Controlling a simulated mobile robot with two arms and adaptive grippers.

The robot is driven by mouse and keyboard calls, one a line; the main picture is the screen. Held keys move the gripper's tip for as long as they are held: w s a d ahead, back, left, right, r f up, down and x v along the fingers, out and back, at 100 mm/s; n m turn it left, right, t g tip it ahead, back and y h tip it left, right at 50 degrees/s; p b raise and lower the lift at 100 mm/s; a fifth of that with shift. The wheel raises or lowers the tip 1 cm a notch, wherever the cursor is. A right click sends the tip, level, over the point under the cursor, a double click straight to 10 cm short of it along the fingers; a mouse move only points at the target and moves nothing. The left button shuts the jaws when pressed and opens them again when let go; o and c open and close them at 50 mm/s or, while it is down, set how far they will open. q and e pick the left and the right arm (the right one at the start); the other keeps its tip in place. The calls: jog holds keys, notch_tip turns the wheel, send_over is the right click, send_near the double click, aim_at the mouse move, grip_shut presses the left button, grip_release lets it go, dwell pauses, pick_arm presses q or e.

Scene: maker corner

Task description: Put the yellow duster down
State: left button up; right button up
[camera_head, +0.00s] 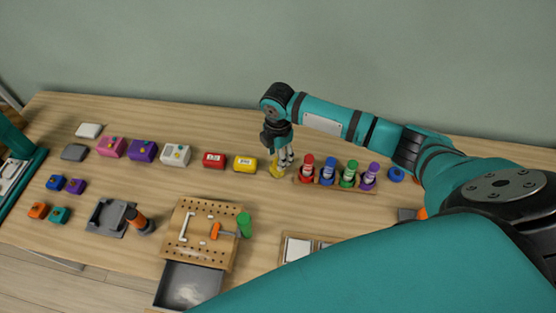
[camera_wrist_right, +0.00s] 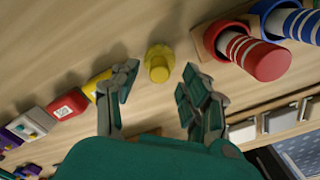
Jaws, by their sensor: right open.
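The yellow duster (camera_head: 276,171) stands on the wooden table, between the yellow box and the rack of coloured bottles. In the right wrist view the duster (camera_wrist_right: 158,64) shows as a small round-topped yellow piece, apparently upright on the wood. My right gripper (camera_head: 283,161) is just over it, pointing down. In the wrist view its two fingers (camera_wrist_right: 158,80) are spread, with the duster in line with the gap and clear wood visible on both sides. In the head view the fingers partly cover the duster. My left gripper does not show.
A yellow box (camera_head: 245,164) and a red box (camera_head: 213,160) stand to the left. The rack (camera_head: 338,186) of red, blue, green and purple bottles is close on the right. A pegboard (camera_head: 203,213) with an open drawer (camera_head: 188,286) lies in front. Bare wood lies around the duster.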

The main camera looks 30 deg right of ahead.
notch_tip(320, 180, up, 9)
jog(key=shift+b, duration=0.3)
jog(key=shift+s+f, duration=0.1)
jog(key=shift+f, duration=0.05)
dwell(0.3)
